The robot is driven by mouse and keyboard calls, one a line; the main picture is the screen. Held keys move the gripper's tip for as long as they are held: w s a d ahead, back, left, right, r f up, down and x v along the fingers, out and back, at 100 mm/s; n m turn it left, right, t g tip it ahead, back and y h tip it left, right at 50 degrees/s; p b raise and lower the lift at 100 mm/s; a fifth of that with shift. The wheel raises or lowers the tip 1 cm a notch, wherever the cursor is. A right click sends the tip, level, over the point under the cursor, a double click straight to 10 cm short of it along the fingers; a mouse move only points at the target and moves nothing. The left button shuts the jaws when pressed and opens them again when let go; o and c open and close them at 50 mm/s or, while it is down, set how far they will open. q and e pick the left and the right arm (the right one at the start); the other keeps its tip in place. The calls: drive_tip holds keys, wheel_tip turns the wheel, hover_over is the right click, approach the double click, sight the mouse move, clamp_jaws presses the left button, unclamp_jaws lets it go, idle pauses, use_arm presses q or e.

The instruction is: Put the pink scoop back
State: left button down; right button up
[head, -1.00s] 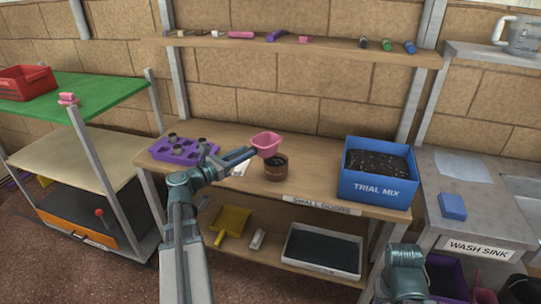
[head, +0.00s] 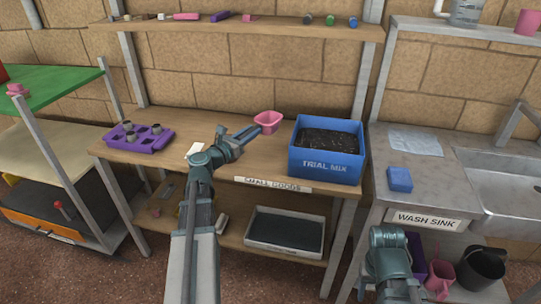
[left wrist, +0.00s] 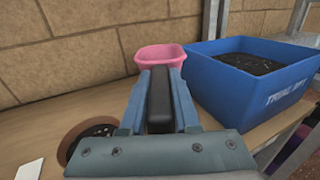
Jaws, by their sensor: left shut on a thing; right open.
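The pink scoop (head: 268,120) is a small open tub, and its inside looks pink and empty. My left gripper (head: 243,138) is shut on its handle side and holds it over the wooden bench, just left of the blue TRIAL MIX box (head: 325,168). The left wrist view shows the scoop (left wrist: 160,56) beyond the closed fingers (left wrist: 158,90), left of the box (left wrist: 245,92). A brown pot (left wrist: 88,132) stands left of the fingers there; my arm hides it in the head view. My right gripper (head: 388,238) is low, before the sink unit, empty, its fingers hardly visible.
A purple tray (head: 155,142) with several dark plugs is on the bench's left. A white tray (head: 283,240) is on the lower shelf. A blue block (head: 399,180) lies beside the sink (head: 495,185). A wall shelf (head: 255,29) holds small items. A pink jug (head: 440,277) stands below the sink.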

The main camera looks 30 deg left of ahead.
use_arm(q)
drive_tip(key=shift+f+b, duration=3.1)
drive_tip(key=shift+f, duration=0.05)
wheel_tip(320, 180, down, 4)
drive_tip(key=b, duration=0.3)
drive_tip(key=shift+r+b, duration=0.15)
drive_tip(key=shift+b, duration=0.2)
drive_tip(key=c, duration=0.6)
unclamp_jaws()
drive_tip(key=shift+c, duration=0.2)
drive_tip(key=shift+r, duration=0.15)
drive_tip(key=s, duration=0.4)
drive_tip(key=s+a, duration=0.1)
drive_tip(key=s, duration=0.3)
drive_tip(key=s+a, duration=0.1)
drive_tip(key=s, duration=0.3)
